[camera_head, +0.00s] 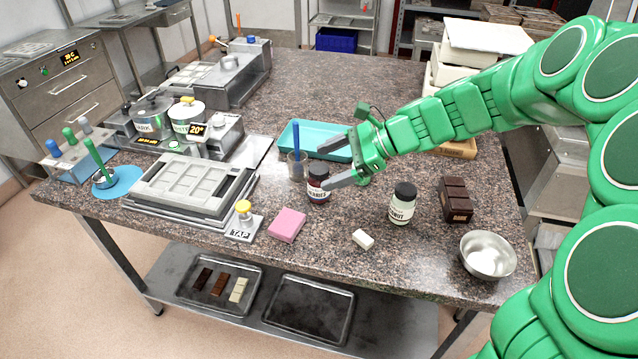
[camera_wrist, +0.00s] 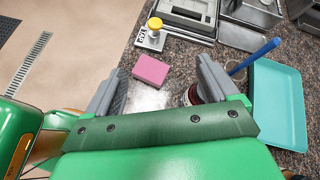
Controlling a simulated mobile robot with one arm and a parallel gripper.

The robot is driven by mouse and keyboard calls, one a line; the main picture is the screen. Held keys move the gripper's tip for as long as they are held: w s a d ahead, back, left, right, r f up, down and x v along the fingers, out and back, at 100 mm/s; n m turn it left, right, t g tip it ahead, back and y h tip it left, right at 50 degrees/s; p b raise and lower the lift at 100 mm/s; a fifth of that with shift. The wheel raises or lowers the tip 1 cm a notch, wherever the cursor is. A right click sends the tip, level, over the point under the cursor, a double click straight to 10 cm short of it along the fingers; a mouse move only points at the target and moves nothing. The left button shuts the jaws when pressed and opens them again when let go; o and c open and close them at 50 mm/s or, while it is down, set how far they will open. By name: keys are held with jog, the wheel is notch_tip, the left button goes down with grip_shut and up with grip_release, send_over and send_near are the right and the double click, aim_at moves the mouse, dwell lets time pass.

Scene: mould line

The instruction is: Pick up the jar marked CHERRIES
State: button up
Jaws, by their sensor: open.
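The jar marked CHERRIES (camera_head: 318,191), dark red with a dark lid and a white label, stands upright on the speckled worktop. My gripper (camera_head: 323,165) is open and empty beside it. In the head view one finger overlaps the jar's right side and the other is beyond its lid. In the wrist view the jar (camera_wrist: 190,98) shows only in part, between the fingers and close to the right one; my gripper's body hides the rest. I cannot tell whether a finger touches it.
A cup (camera_head: 297,168) with a blue-handled tool stands just left of the jar, before a teal tray (camera_head: 318,153). A white-labelled jar (camera_head: 403,206), dark blocks (camera_head: 455,200) and a metal bowl (camera_head: 487,256) stand to the right. A pink block (camera_head: 287,225) lies in front.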

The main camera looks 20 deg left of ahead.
aim_at(312, 174)
jog(key=w+a+f+m, duration=0.1)
jog(key=w, duration=0.2)
jog(key=w+f+m+t+y, duration=0.1)
jog(key=w+m, duration=0.1)
jog(key=w, duration=0.1)
jog(key=w+a+f+m+y, duration=0.1)
jog(key=w+m, duration=0.1)
jog(key=w, duration=0.1)
jog(key=shift+w+a+f, duration=0.25)
jog(key=shift+a, duration=0.05)
notch_tip(312, 174, down, 7)
jog(key=shift+r, duration=0.1)
jog(key=shift+x, duration=2.45)
jog(key=shift+w, duration=0.1)
jog(key=c, duration=1.2)
jog(key=shift+c, duration=0.2)
